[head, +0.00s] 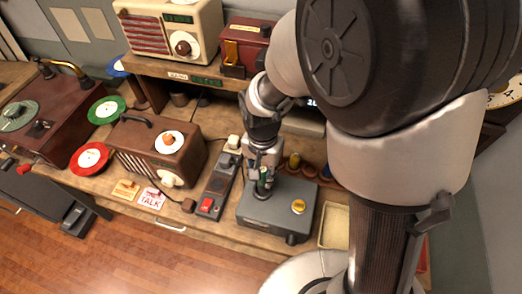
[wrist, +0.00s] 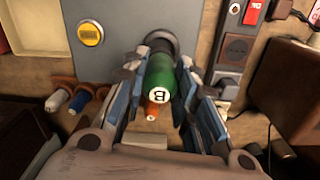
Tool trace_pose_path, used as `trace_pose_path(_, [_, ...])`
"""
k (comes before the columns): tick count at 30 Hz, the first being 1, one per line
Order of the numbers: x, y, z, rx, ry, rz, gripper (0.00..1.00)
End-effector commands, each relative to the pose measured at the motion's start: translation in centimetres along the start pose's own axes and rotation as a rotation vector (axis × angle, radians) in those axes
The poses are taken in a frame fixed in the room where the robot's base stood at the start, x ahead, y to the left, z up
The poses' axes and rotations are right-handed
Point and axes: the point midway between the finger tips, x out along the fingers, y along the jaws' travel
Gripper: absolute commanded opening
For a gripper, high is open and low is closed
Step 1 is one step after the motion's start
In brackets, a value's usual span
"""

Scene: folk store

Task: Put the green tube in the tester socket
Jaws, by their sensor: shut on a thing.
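My gripper (head: 264,165) points down over the grey tester box (head: 272,219) on the bench. In the wrist view its fingers (wrist: 162,98) are shut on the green tube (wrist: 161,75), one on each side. The tube has a white end marked "B". Its far end meets the dark round socket (wrist: 159,42) on the grey tester panel (wrist: 115,50); I cannot tell how deep it sits. A yellow button (wrist: 90,33) is on the tester.
Several small tubes (wrist: 69,99) stand beside the tester in the wrist view. A power strip (head: 217,187) with a red switch and a brown radio (head: 160,150) stand left of the tester. A cream tray (head: 334,226) is at its right.

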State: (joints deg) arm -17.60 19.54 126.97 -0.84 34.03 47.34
Motion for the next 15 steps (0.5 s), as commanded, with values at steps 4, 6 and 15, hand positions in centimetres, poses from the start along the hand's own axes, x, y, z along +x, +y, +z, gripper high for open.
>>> trace_pose_path(4, [1.0, 0.0, 0.0, 0.0, 0.0, 0.0, 0.13])
trace_pose_path(6, [1.6, 0.0, 0.0, 0.0, 0.0, 0.0, 0.13])
trace_pose_path(15, [5.2, -0.1, 0.0, -0.001, 0.0, 0.0, 0.13])
